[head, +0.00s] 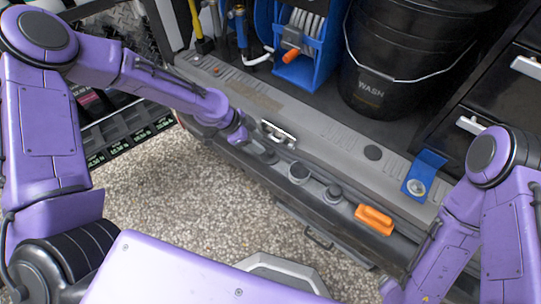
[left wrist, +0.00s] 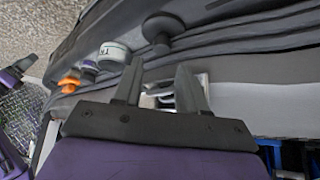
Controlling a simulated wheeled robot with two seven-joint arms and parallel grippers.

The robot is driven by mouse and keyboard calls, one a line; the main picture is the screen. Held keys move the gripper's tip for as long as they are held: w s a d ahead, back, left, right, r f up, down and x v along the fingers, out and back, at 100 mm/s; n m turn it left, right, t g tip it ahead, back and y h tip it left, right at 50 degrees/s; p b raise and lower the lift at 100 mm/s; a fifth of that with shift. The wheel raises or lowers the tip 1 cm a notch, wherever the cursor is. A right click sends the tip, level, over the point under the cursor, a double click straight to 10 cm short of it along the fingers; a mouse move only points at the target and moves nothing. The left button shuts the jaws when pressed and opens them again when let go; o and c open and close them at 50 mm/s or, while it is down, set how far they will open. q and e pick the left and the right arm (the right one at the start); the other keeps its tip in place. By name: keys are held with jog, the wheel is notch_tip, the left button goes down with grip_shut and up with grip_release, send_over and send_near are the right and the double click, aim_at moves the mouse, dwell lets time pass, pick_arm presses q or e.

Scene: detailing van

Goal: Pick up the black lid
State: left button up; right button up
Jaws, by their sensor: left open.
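A metal latch (head: 278,133) is close to my left gripper.

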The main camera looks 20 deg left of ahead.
aim_at(269, 151)
pick_arm(q)
jog(key=b+x, duration=0.2)
jog(key=x, duration=0.5)
jog(key=shift+w+a+f, duration=0.1)
jog(key=shift+a, duration=0.1)
grip_shut()
